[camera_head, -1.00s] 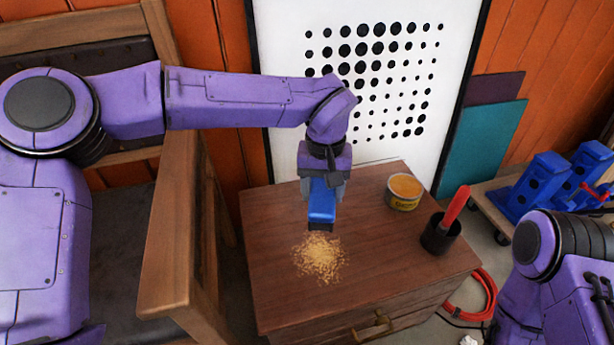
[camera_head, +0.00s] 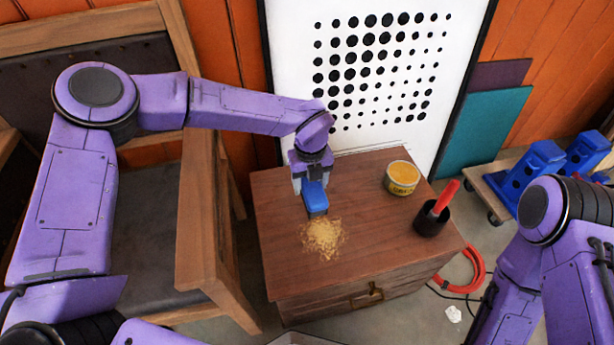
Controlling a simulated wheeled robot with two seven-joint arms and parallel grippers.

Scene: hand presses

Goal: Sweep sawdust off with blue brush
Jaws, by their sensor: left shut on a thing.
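A heap of tan sawdust (camera_head: 323,238) lies on the wooden cabinet top (camera_head: 372,233), near its left front part. My left gripper (camera_head: 312,181) is shut on the blue brush (camera_head: 314,197) and points it downward just behind the sawdust. The brush's dark bristle end is at the far edge of the heap; I cannot tell whether it touches the wood. My right arm (camera_head: 553,230) shows at the right edge, but its gripper is out of view.
A yellow-labelled tin (camera_head: 402,178) stands at the back right of the cabinet top. A black cup (camera_head: 431,218) with a red-handled tool (camera_head: 447,197) stands at its right edge. A wooden chair (camera_head: 205,215) is close on the left. A white perforated board (camera_head: 375,75) stands behind.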

